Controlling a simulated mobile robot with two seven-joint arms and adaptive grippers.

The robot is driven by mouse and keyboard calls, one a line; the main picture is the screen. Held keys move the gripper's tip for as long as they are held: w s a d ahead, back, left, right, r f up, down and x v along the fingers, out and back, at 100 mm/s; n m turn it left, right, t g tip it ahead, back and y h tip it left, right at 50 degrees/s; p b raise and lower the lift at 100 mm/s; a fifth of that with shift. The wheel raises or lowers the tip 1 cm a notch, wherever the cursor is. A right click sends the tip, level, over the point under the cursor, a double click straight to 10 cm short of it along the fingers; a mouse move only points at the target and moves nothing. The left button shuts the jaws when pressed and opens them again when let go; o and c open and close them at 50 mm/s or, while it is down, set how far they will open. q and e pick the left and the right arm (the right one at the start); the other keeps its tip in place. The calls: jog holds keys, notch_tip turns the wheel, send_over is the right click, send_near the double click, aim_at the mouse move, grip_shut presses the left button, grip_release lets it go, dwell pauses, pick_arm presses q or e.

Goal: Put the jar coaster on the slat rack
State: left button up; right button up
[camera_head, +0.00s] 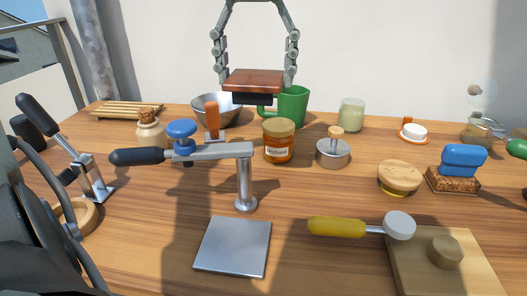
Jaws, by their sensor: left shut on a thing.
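My left gripper (72,232) comes in from the left edge, close to the camera. It is shut on a pale round wooden piece (84,212), which I take as the jar coaster. The gripper's dark fingers hide part of the coaster. Whether the coaster touches the table cannot be told. The slat rack (128,109), of pale wooden slats, lies at the back left of the table, beyond the gripper. No load shows on it. My right gripper is not in view.
A black-handled clamp (96,187) stands beside the coaster. A cork-topped jar (149,131) stands in front of the rack. A blue-knobbed lever on a post (245,180) stands mid-table. A brown block (253,82) hangs from grey links. A metal plate (233,246) lies in front.

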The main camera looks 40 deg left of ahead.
pick_arm(q)
jog(key=shift+w+a, duration=0.15)
jog(key=shift+w, duration=0.05)
jog(key=shift+f, duration=0.3)
send_over(257, 184)
notch_tip(257, 184, down, 12)
jog(key=shift+f, duration=2.6)
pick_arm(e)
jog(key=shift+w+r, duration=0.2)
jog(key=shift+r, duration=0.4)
pick_arm(q)
jog(key=shift+w+f+b, duration=0.1)
jog(key=shift+b, duration=0.3)
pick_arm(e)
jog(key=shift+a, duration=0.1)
pick_arm(q)
jog(key=o, duration=0.9)
jog(key=shift+o, duration=1.4)
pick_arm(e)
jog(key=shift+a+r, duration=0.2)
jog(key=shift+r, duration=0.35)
